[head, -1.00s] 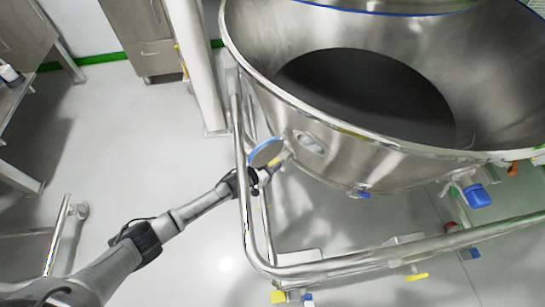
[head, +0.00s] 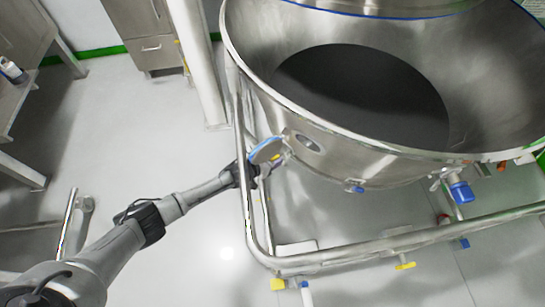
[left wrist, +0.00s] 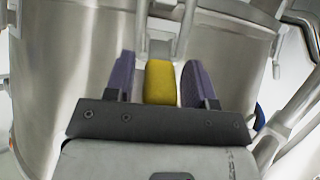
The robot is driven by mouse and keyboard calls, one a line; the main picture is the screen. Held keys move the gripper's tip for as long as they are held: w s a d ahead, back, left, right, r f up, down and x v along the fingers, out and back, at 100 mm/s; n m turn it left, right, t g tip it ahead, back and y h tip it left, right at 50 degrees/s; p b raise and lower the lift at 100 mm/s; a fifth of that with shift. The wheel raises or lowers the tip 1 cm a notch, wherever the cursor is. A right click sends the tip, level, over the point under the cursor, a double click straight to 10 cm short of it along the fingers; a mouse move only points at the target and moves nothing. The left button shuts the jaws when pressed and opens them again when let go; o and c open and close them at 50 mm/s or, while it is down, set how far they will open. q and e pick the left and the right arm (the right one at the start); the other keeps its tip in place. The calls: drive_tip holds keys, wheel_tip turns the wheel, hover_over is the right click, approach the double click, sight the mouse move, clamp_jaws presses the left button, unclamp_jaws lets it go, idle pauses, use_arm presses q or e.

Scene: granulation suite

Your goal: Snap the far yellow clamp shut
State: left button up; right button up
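The yellow clamp handle (left wrist: 160,82) stands between the two purple-padded fingers of my left gripper (left wrist: 158,64) in the left wrist view. A narrow gap shows on each side of it, so the fingers are open around it and not closed on it. A small bit of yellow (head: 276,157) shows there. The clamp's latch is mostly hidden. My right gripper is not in view.
A steel tube frame (head: 243,190) surrounds the bowl close to my left forearm. Yellow levers (head: 405,266) sit low on the frame. A blue-handled fitting (head: 461,192) is on the right. A steel cabinet (head: 150,45) stands behind. The floor to the left is largely clear.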

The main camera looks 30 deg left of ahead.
use_arm(q)
drive_tip(key=shift+o, duration=0.5)
drive_tip(key=shift+r, duration=0.1)
drive_tip(key=shift+s+a+r+p, duration=0.15)
drive_tip(key=shift+s+a+p, duration=0.05)
drive_tip(key=shift+s+p, duration=0.15)
drive_tip(key=p+v, duration=0.3)
drive_tip(key=v, duration=0.3)
drive_tip(key=shift+s, duration=0.3)
drive_tip(key=shift+a, duration=0.1)
